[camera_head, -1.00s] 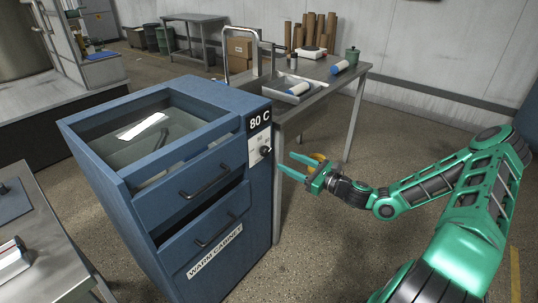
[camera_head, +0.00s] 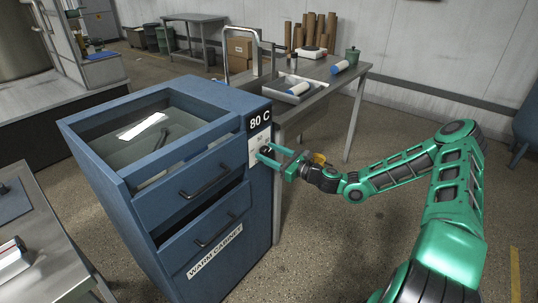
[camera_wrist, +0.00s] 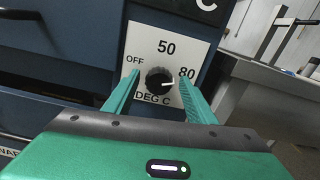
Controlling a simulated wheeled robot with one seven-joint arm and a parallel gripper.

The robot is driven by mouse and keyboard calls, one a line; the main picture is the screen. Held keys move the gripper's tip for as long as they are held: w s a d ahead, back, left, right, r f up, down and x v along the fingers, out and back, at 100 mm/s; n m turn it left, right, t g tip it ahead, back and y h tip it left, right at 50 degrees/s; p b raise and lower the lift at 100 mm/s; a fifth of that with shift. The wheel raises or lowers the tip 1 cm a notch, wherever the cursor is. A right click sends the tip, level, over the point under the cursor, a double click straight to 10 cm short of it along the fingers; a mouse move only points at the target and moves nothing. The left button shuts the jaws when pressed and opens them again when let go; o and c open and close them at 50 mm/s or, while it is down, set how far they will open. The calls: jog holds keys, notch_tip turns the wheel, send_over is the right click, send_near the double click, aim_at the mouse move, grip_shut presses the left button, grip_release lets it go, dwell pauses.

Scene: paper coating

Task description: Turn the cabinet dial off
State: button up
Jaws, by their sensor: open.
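The blue warm cabinet (camera_head: 108,190) stands at the left centre in the head view, with an "80 C" display (camera_head: 260,121) on its front corner. The black dial (camera_wrist: 159,81) shows in the wrist view on a white plate (camera_wrist: 165,47) marked OFF, 50, 80 and DEG C. Its white pointer line points right, toward the 80 side. My gripper (camera_wrist: 157,92) is open, with one green finger on each side of the dial. I cannot tell if the fingers touch it. In the head view my gripper (camera_head: 268,155) is at the plate and hides most of the dial.
The cabinet's upper drawer (camera_head: 190,190) and lower drawer (camera_head: 210,235) have dark bar handles left of the dial. A metal sink table (camera_head: 325,78) with a tray (camera_head: 297,87) stands behind the cabinet. The floor (camera_head: 320,240) right of the cabinet is clear.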

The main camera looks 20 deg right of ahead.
jog(key=c, duration=1)
jog(key=shift+d, duration=0.1)
jog(key=shift+c, duration=0.2)
